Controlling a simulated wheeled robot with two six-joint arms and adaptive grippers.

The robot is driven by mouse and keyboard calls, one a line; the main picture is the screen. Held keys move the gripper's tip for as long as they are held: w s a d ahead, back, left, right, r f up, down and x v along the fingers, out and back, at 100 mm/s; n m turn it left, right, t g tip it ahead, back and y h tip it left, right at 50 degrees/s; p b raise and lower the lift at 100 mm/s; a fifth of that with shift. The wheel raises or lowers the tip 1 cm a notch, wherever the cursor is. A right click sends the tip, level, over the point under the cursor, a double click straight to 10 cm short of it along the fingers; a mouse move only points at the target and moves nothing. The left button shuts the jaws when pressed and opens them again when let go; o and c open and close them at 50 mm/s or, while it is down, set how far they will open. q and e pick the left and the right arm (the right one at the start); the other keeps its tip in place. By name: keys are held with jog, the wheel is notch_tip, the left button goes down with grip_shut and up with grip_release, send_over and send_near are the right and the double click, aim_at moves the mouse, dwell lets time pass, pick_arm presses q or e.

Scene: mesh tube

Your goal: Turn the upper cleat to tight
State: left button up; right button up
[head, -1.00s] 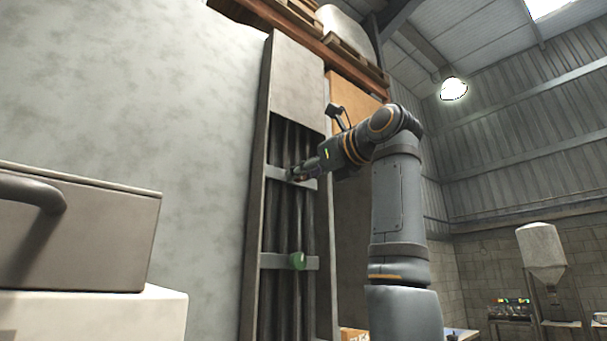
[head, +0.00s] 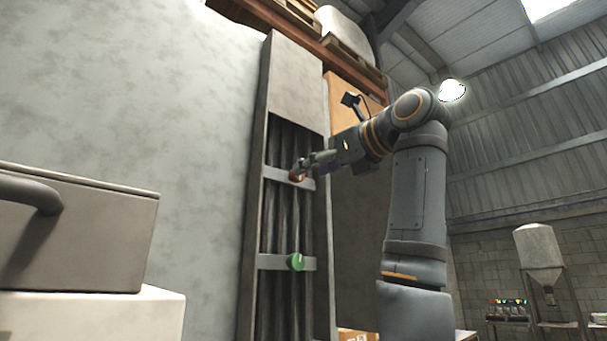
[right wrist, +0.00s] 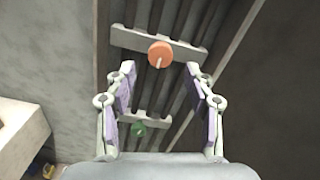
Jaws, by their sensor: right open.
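The upper cleat is an orange-red round knob (head: 296,177) on the upper crossbar (head: 272,173) of a tall grey channel. It shows clearly in the right wrist view (right wrist: 160,53), with a pale line on its face pointing toward the lower part of the picture. My right gripper (head: 304,169) is open in front of it. In the right wrist view the spread fingertips (right wrist: 159,70) hold nothing, and the knob appears just beyond and between them. The lower cleat is a green knob (head: 296,262), also seen in the right wrist view (right wrist: 139,129). My left gripper is out of view.
Dark vertical lines (head: 283,218) run behind the crossbars inside the channel (head: 251,230). A grey box with a handle (head: 95,232) stands on a white block (head: 110,315) at left. A pale wall (head: 180,130) lies left of the channel. Shelving with pallets is above.

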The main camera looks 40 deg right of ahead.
jog(key=s, duration=0.7)
jog(key=shift+s+d, duration=0.25)
jog(key=shift+s, duration=0.05)
